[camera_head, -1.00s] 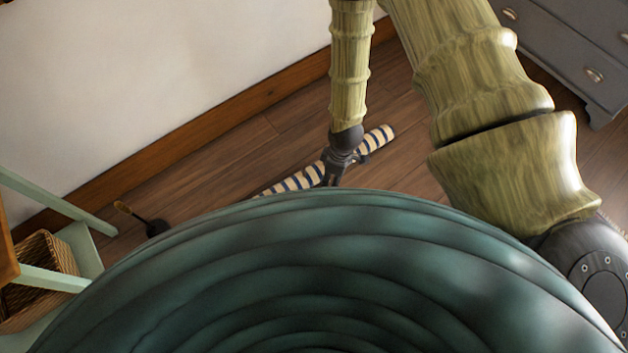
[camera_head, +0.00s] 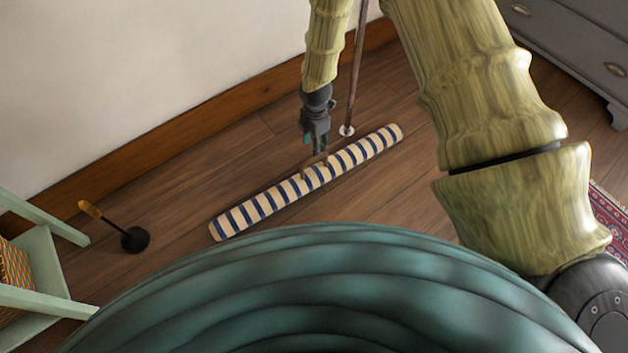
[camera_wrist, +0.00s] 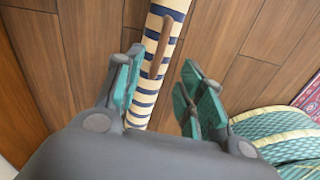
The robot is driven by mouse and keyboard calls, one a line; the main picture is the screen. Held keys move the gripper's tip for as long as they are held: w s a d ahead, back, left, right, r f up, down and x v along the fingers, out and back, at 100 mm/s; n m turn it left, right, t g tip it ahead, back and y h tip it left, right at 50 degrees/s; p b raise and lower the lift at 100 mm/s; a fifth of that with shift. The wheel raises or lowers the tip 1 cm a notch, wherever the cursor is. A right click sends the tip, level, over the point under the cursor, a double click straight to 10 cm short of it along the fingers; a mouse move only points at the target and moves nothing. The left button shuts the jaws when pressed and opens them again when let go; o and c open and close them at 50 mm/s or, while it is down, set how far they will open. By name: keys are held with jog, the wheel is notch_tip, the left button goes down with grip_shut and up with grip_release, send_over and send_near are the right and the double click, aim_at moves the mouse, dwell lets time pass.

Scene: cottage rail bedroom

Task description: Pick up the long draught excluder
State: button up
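The long draught excluder (camera_head: 270,201) is a cream roll with navy stripes, lying diagonally on the wooden floor. It also shows in the wrist view (camera_wrist: 171,10), running down between my fingers. My gripper (camera_head: 314,152) points down at the middle of the roll. In the wrist view my gripper (camera_wrist: 160,92) is open, with teal pads apart and nothing held. The left pad overlaps the roll's edge in the picture. I cannot tell whether the fingers touch it.
A brown pole with a pale round foot (camera_head: 347,130) stands just behind the roll. A black round-based object with a wooden handle (camera_head: 134,239) is at left, near a green shelf stand (camera_head: 42,262). A grey drawer unit (camera_head: 575,45) and red rug (camera_head: 609,222) are at right.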

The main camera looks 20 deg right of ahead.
aim_at(314, 159)
notch_tip(314, 159, down, 6)
jog(key=shift+r+b, duration=0.2)
jog(key=shift+b, duration=0.8)
jog(key=shift+a+f+b, duration=0.1)
jog(key=shift+f+b, duration=1.55)
jog(key=shift+f, duration=0.95)
jog(key=shift+r, duration=0.1)
grip_shut()
